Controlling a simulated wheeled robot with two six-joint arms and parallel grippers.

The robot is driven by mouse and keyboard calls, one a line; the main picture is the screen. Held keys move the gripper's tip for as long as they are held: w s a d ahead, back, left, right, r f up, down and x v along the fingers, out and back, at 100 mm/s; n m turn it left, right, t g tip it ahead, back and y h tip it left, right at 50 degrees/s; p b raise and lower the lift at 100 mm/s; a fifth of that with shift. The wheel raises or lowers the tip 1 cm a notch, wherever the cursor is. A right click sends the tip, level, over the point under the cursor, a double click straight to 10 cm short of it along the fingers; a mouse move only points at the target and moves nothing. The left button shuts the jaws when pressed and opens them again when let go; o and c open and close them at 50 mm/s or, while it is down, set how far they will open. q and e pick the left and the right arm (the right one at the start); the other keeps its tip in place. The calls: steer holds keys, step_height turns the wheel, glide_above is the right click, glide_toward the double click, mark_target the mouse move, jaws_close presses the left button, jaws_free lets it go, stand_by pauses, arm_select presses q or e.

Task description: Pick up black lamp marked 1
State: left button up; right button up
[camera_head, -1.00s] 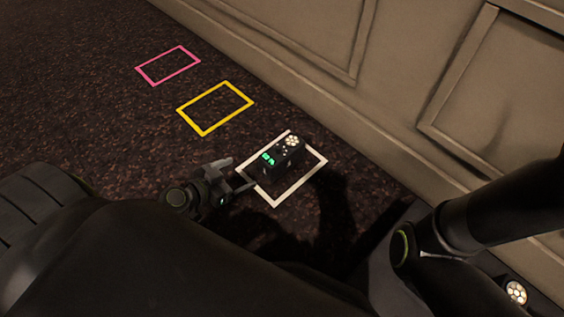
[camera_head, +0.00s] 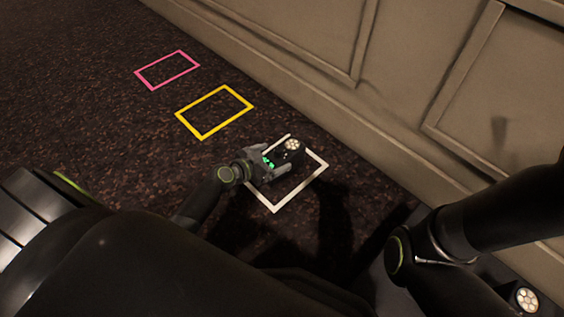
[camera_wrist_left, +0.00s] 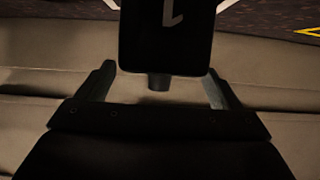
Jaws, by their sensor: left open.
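The black lamp marked 1 (camera_head: 289,148) stands inside the white floor outline (camera_head: 313,175), with a round cluster of lit bulbs at its far end and green lights at its near end. My left gripper (camera_head: 279,162) is open at the lamp's near end, one finger along each side. In the left wrist view the lamp's dark face (camera_wrist_left: 168,40) with a grey "1" sits just beyond and between the spread fingers (camera_wrist_left: 158,88). Whether the fingers touch it I cannot tell. My right arm shows at the right, but I cannot make out its gripper.
A yellow outline (camera_head: 179,113) and a pink outline (camera_head: 137,74) lie bare on the dark carpet to the upper left. A panelled beige wall (camera_head: 400,100) runs along the right. Another lit lamp (camera_head: 526,299) shows at the lower right.

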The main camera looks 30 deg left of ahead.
mark_target(294, 150)
arm_select(q)
steer(key=x, duration=0.2)
steer(key=shift+w+f+b, duration=0.1)
steer(key=shift+w+b, duration=0.15)
steer(key=shift+b, duration=0.1)
jaws_close()
stand_by(0.5)
